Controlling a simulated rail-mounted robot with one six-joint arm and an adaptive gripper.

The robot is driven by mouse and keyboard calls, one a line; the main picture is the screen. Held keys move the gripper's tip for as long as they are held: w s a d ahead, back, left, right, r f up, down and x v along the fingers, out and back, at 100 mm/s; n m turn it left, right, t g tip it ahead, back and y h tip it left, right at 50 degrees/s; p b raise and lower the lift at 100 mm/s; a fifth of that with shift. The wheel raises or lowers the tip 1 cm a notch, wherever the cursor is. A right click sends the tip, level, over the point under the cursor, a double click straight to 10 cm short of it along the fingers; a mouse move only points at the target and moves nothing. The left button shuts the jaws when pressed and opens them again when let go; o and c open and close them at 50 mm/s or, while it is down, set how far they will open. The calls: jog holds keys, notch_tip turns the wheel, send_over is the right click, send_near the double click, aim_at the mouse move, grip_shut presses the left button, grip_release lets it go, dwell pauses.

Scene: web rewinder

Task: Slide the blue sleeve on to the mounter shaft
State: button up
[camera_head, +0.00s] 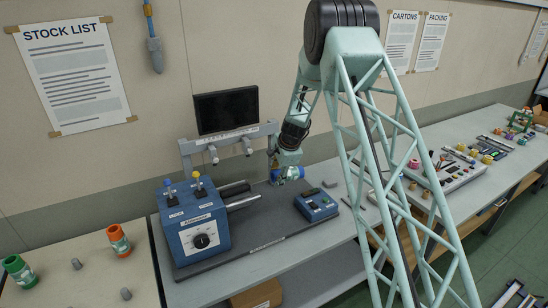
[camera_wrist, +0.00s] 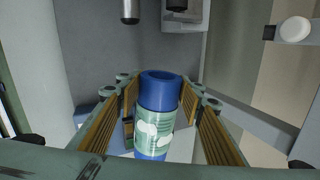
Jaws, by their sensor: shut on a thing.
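The blue sleeve (camera_head: 291,173) has a pale green and white label round its middle. My gripper (camera_head: 279,174) is shut on it, above the grey bench mat. In the wrist view the sleeve (camera_wrist: 156,92) sits between the two ribbed fingers, its open end facing up the picture. In the wrist view a metal shaft end (camera_wrist: 130,10) and a dark one (camera_wrist: 177,5) show beyond the sleeve. I cannot tell which is the mounter shaft.
A monitor (camera_head: 226,110) on a grey frame (camera_head: 187,158) stands behind the shafts. A blue control box (camera_head: 316,204) sits on the mat to the right. Orange (camera_head: 119,240) and green (camera_head: 19,270) rolls stand on the left table. The mat before the shafts is clear.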

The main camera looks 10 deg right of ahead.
aim_at(230, 204)
notch_tip(230, 204, down, 6)
jog(key=s+n+p, duration=0.1)
jog(key=s, duration=0.1)
jog(key=shift+s+d, duration=0.25)
jog(key=shift+d, duration=0.05)
jog(key=shift+s+a+r, duration=0.1)
jog(key=shift+a, duration=0.15)
dwell(0.4)
jog(key=shift+s+a+p, duration=0.15)
jog(key=shift+s+a, duration=0.55)
jog(key=shift+a, duration=1.65)
jog(key=shift+s+a+p, duration=0.15)
jog(key=shift+s+a, duration=0.6)
jog(key=shift+a, duration=1.55)
jog(key=shift+s+a+p, duration=0.15)
jog(key=shift+s+a, duration=0.55)
jog(key=shift+a, duration=1.65)
jog(key=shift+s+a+p, duration=0.35)
jog(key=shift+s+a, duration=0.05)
jog(key=shift+a, duration=0.9)
jog(key=shift+s+a+p, duration=0.3)
jog(key=shift+s+a, duration=0.1)
jog(key=shift+a, duration=0.9)
jog(key=shift+s+a+p, duration=0.35)
jog(key=shift+s+a, duration=0.05)
jog(key=shift+a, duration=1.05)
